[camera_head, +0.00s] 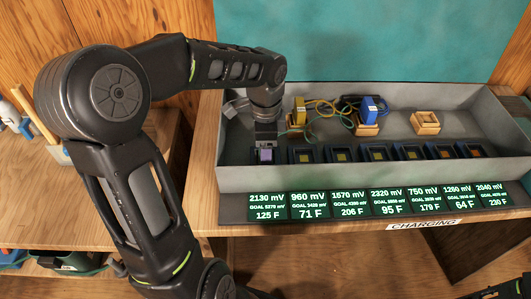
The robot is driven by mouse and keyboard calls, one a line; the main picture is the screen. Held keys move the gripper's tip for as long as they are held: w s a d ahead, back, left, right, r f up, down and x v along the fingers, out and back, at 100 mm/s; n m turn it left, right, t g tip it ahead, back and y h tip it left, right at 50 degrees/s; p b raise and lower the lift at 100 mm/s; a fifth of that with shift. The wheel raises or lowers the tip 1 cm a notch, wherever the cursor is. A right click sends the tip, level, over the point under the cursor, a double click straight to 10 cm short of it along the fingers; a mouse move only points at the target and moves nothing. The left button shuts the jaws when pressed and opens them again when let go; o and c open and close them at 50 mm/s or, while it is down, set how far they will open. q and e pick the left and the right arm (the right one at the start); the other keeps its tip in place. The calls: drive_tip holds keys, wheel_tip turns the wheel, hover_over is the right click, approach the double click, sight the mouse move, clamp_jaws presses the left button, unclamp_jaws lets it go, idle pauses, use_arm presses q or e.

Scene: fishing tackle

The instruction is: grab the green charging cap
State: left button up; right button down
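I cannot make out a green cap. A yellow block-shaped cap (298,110) and a blue one (375,107) sit on small wooden holders in the grey tray (350,179), with yellow and green-blue cords between them. A third wooden holder (425,122) at the right looks empty. My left gripper (265,146) points down at the tray's left end, directly above or touching a lilac piece (265,156) at the leftmost slot. Its fingers are too small and dark to tell whether they hold anything.
A row of dark blue slots (377,153) runs along the tray, with green readout panels (387,203) in front and a "CHARGING" label (421,224) on the bench edge. The tray's front wall stands between slots and readouts. A wooden shelf is at left.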

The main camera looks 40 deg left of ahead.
use_arm(q)
drive_tip(key=shift+r, duration=0.15)
drive_tip(key=shift+c, duration=0.5)
drive_tip(key=shift+w+r, duration=0.1)
drive_tip(key=shift+r, duration=0.2)
wheel_tip(320, 180, up, 9)
drive_tip(key=shift+r, duration=0.1)
